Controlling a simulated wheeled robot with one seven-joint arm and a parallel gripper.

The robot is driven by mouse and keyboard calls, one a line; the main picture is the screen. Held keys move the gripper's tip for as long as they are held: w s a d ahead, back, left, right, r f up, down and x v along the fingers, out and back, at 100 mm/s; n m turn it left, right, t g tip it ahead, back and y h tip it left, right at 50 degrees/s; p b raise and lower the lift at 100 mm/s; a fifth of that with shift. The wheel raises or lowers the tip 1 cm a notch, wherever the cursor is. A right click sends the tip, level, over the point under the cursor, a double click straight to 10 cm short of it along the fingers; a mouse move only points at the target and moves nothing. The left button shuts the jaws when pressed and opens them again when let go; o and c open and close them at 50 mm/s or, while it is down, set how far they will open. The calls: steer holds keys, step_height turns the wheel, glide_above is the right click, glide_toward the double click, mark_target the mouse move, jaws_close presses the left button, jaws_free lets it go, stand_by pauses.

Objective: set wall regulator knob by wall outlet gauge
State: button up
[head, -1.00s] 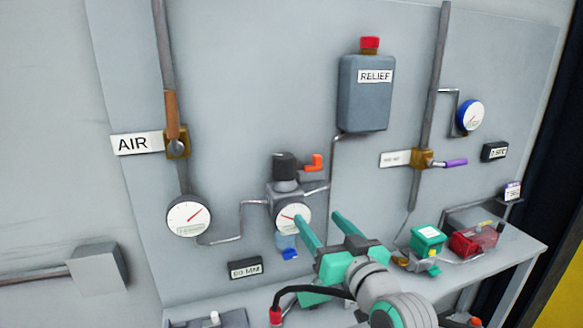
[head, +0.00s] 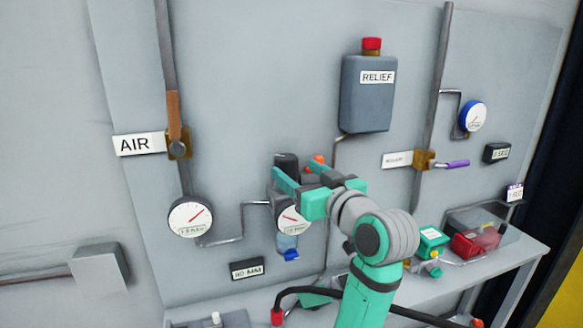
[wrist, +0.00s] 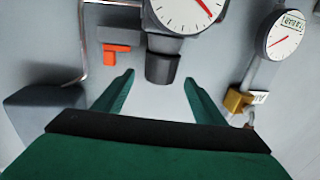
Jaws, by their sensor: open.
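The black regulator knob (head: 286,161) sits on top of the grey wall regulator, partly covered by my gripper in the head view. In the wrist view, which looks turned over, the knob (wrist: 163,68) hangs below the white outlet gauge (wrist: 188,10). The outlet gauge (head: 292,221) also shows in the head view with a red needle, its top partly covered by my gripper. My gripper (wrist: 158,76) is open, with its teal fingertips to either side of the knob in the wrist view. I cannot tell whether they touch it.
An orange lever (wrist: 117,54) is close beside the knob. The grey relief tank (head: 367,95) hangs above right. A second gauge (head: 190,217) and the AIR valve's brown handle (head: 173,115) are at left. A bench (head: 470,275) with green and red parts lies below right.

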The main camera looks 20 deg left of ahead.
mark_target(291, 168)
steer(key=shift+x, duration=1.05)
steer(key=shift+w+a, duration=0.3)
steer(key=shift+w, duration=0.1)
steer(key=shift+a, duration=0.15)
steer(key=shift+s, duration=0.1)
steer(key=c, duration=1.1)
steer(key=shift+o, duration=0.2)
steer(key=shift+h, duration=0.3)
